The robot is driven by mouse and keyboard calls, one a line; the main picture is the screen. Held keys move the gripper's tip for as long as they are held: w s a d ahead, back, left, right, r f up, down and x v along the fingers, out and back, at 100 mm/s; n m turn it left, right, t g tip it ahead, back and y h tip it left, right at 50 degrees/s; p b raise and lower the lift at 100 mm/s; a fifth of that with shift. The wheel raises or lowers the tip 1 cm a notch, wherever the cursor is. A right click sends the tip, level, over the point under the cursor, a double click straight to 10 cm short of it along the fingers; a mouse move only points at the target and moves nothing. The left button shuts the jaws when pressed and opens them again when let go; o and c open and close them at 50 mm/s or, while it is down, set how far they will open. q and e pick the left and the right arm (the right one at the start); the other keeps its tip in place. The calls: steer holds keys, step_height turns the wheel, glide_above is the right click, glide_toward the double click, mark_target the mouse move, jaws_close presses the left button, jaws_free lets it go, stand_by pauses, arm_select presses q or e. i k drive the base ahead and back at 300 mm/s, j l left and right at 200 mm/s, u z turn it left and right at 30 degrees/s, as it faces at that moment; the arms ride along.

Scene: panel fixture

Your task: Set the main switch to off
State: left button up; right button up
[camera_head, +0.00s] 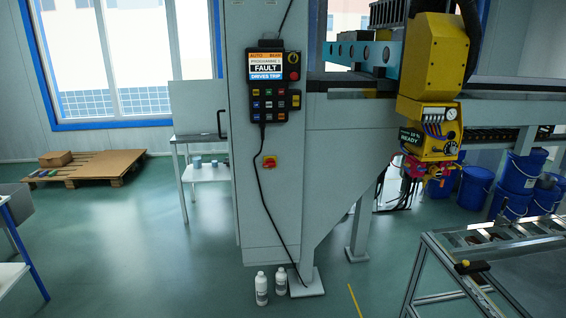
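The main switch (269,161) appears to be the small red knob on a yellow plate, on the front of the tall grey cabinet (250,210) below the control panel. It is small in the picture, and I cannot tell which position its knob is in. The control panel (273,85) hangs on the cabinet above it, with a screen (266,67) reading "FAULT" and "DRIVES TRIP", several buttons and a red knob (294,75) at its upper right. A black cable from the panel runs down past the switch to the floor. Neither of my grippers is in view.
Two white bottles (261,289) stand on the floor at the cabinet's foot. A yellow machine head (431,60) hangs at the right. A metal-framed bench (490,245) stands at the lower right, and blue buckets (475,187) stand behind it. The floor before the cabinet's left is clear.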

mark_target(270, 163)
steer(key=i, duration=0.6)
steer(key=i+z, duration=0.15)
steer(key=i, duration=0.45)
steer(key=i+j, duration=0.15)
steer(key=i, duration=0.45)
steer(key=i+j+z, duration=0.15)
steer(key=i, duration=0.45)
